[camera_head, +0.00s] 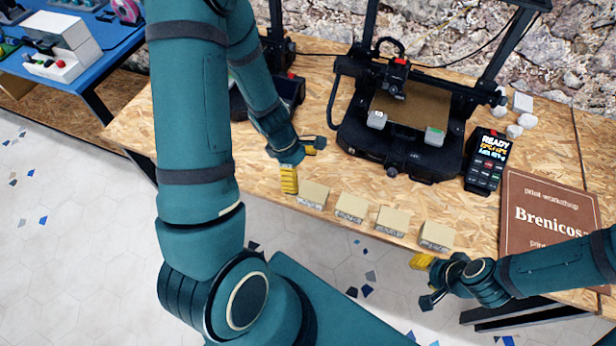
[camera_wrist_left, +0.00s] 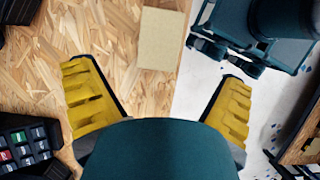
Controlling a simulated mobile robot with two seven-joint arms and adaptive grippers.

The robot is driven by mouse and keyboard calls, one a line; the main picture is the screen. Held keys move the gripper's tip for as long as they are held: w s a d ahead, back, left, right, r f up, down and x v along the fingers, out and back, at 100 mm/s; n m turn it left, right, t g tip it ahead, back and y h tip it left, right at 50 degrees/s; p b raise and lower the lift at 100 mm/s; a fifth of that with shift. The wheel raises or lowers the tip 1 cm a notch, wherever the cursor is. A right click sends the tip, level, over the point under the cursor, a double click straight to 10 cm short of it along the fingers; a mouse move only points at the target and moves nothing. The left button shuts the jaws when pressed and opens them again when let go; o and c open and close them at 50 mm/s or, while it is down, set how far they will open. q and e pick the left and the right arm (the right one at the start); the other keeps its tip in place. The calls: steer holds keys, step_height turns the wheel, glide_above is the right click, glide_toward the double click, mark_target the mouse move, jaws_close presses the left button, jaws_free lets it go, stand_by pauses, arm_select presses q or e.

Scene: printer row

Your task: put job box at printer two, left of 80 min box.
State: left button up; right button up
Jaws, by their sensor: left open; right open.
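Several small tan-topped boxes with printed fronts stand in a row along the table's front edge: the leftmost (camera_head: 312,193), the second (camera_head: 351,207), the third (camera_head: 392,220) and the rightmost (camera_head: 437,235). Their labels are too small to read, so I cannot tell which is the job box or the 80 min box. My left gripper (camera_head: 303,163) is open just behind and left of the leftmost box. In the left wrist view one box (camera_wrist_left: 160,40) lies ahead between the spread yellow fingers, apart from them. My right gripper (camera_head: 425,280) is open and empty at the front edge, below the rightmost box.
A black printer (camera_head: 405,140) stands behind the row, with two small blocks on it. Another printer is partly hidden behind my left arm. A display reading READY (camera_head: 489,155) and a brown Brenicos mat (camera_head: 545,205) lie right. A blue table (camera_head: 100,45) stands left.

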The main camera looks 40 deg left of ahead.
arm_select(q)
steer(key=shift+a+r, duration=0.15)
steer(key=shift+r, duration=0.3)
steer(key=d+f+m, duration=0.2)
steer(key=d+m, duration=0.1)
steer(key=s+d+f+m+y, duration=0.1)
steer(key=d+f+m, duration=0.1)
steer(key=d+m, duration=0.1)
steer(key=s+d+f+m, duration=0.1)
steer(key=d+f+m, duration=0.1)
steer(key=m, duration=0.3)
steer(key=shift+d+f+g, duration=0.2)
steer(key=shift+d+g, duration=0.1)
steer(key=shift+d, duration=0.2)
steer(key=d+m, duration=0.2)
steer(key=d, duration=0.1)
steer(key=d+m+t, duration=0.1)
steer(key=d+m, duration=0.2)
steer(key=d+f+m+h, duration=0.1)
steer(key=d+m, duration=0.2)
steer(key=shift+s+t, duration=0.15)
steer(key=shift+t, duration=0.15)
steer(key=shift+s, duration=0.15)
